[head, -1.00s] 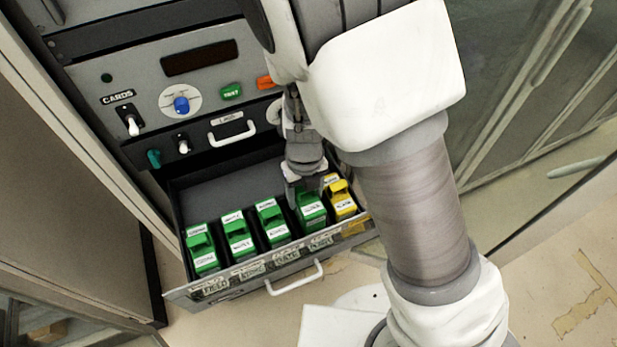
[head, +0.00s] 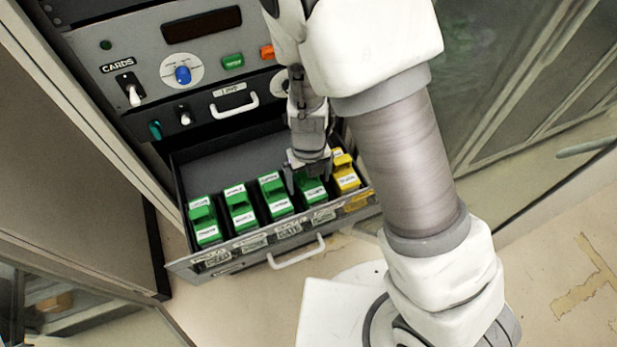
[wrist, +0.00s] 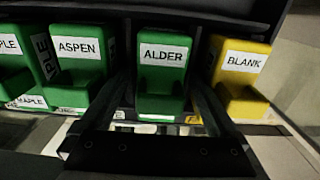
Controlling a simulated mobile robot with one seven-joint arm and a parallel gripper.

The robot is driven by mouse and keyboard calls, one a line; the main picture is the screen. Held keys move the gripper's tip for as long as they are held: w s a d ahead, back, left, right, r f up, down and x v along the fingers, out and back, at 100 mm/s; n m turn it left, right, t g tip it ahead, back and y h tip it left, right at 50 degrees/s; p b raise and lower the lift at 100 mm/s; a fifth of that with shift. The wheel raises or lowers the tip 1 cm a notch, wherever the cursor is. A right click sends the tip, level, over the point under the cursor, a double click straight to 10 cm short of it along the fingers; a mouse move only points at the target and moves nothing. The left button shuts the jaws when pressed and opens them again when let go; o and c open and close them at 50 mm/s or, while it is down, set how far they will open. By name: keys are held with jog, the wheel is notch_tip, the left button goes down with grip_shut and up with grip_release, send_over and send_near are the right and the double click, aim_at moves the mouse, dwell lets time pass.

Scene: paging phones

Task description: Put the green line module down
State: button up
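The green line module labelled ALDER (head: 313,192) sits in the fourth slot of the pulled-out drawer (head: 300,240), between another green module and the yellow one. In the wrist view the ALDER module (wrist: 163,80) stands upright between my two fingers. My gripper (head: 309,176) is over this slot, pointing down. In the wrist view my gripper (wrist: 164,92) is open, one finger on each side of the module, with narrow dark gaps beside it. The module's lower part is hidden in the drawer.
Green modules fill the slots to the left, including ASPEN (wrist: 78,58). A yellow BLANK module (wrist: 241,75) is close on the right. The drawer has a white front handle (head: 297,253). The panel above carries a blue knob (head: 183,75) and switches.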

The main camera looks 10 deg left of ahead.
jog(key=shift+r, duration=0.1)
notch_tip(320, 180, up, 11)
jog(key=shift+r+p, duration=0.1)
jog(key=shift+p, duration=1.15)
jog(key=shift+r, duration=0.65)
jog(key=s+d+r+n+t, duration=0.2)
jog(key=s+d+r+n, duration=0.2)
jog(key=d+r+n, duration=0.6)
jog(key=s+d+r+n+t, duration=0.3)
jog(key=d+r+n, duration=0.7)
jog(key=n, duration=0.9)
jog(key=shift+s+r+n+t, duration=0.3)
jog(key=shift+s+r, duration=0.3)
jog(key=shift+r, duration=0.5)
